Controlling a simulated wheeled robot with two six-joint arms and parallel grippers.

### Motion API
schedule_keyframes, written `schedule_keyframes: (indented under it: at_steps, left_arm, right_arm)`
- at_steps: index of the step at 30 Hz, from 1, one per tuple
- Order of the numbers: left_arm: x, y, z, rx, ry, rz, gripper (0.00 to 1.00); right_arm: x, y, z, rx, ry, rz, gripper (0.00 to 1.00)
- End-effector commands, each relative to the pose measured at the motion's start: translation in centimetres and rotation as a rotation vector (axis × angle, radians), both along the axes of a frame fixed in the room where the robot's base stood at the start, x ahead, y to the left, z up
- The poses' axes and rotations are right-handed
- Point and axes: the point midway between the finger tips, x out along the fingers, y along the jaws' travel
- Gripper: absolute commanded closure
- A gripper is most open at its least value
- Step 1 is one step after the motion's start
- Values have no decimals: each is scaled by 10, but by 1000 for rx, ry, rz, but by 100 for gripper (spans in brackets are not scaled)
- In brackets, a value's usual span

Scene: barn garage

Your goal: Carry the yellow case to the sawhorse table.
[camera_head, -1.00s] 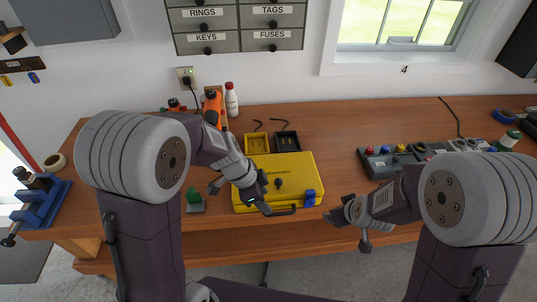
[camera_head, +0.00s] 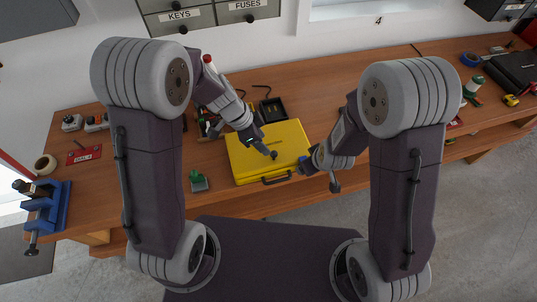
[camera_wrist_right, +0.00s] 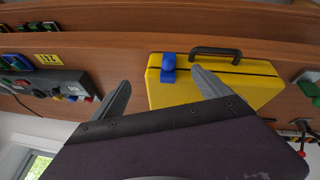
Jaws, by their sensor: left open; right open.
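The yellow case (camera_head: 289,134) lies flat on the wooden workbench, near its front edge. Its dark handle (camera_head: 277,179) faces the front; in the right wrist view the case (camera_wrist_right: 215,85) shows its handle at the top and a blue latch (camera_wrist_right: 168,67). My left gripper (camera_head: 270,153) is open above the case's top, near its middle. My right gripper (camera_head: 318,172) is open at the case's front right corner and partly covers the latch in the head view. In the right wrist view its fingers (camera_wrist_right: 161,77) are apart with nothing between them. No sawhorse table is recognizable.
The workbench (camera_head: 230,207) runs across the view. A green item on a grey plate (camera_head: 200,185) lies left of the case. A black bin (camera_head: 272,109) stands behind it. A blue vise (camera_head: 46,206) is at the left end. Clear floor (camera_head: 480,230) shows at right.

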Motion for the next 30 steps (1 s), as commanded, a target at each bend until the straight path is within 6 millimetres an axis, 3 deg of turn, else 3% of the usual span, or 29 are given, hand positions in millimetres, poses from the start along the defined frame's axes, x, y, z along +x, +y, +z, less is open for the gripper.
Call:
schedule_keyframes:
  at_steps: [12,26,30]
  left_arm:
    - [9,-25,-64,0,5,-1,50]
    - [11,-29,-75,1,0,0,50]
    - [11,-29,-75,1,1,0,89]
  right_arm:
    - [28,4,-63,0,2,0,13]
    - [33,4,-74,1,1,-1,13]
    - [33,4,-74,1,1,-1,52]
